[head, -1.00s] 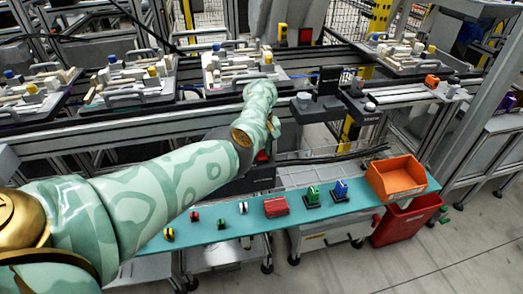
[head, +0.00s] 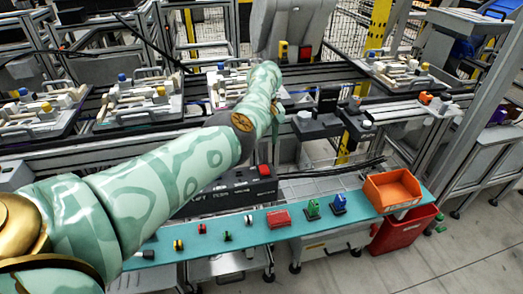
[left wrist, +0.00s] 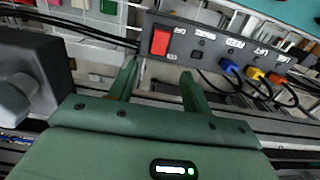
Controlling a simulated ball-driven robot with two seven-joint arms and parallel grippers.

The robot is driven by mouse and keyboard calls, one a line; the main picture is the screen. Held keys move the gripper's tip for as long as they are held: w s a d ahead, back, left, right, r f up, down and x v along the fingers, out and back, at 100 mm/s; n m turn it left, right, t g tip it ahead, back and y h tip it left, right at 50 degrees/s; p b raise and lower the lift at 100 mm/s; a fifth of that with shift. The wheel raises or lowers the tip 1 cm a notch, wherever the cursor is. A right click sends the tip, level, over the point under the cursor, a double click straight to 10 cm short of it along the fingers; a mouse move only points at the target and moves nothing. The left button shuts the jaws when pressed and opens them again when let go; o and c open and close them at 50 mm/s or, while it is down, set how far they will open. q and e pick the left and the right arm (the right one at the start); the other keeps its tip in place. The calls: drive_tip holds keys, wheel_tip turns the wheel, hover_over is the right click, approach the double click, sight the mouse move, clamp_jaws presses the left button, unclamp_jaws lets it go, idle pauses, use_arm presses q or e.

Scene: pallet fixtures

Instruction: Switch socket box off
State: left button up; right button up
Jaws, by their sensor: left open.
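The socket box (head: 228,192) is a long dark box behind the teal shelf, partly hidden by my left arm in the head view. Its red switch (head: 264,170) is at its right end. In the left wrist view the socket box (left wrist: 205,48) lies across the top, with the red switch (left wrist: 160,42) at its left end and blue, yellow and orange plugs further right. My left gripper (left wrist: 160,70) is open and empty, its fingertips just below the box near the switch, apparently not touching it. I cannot tell whether the switch is on or off.
A teal shelf (head: 165,250) holds several small coloured parts and an orange bin (head: 393,190). A red bin (head: 403,230) stands below. Pallets with fixtures (head: 140,103) line the conveyor behind. Black cables (left wrist: 80,28) run left of the box in the left wrist view.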

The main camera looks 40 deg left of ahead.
use_arm(q)
wheel_tip(320, 180, up, 5)
drive_tip(key=shift+r+p, duration=0.1)
drive_tip(key=shift+p, duration=0.5)
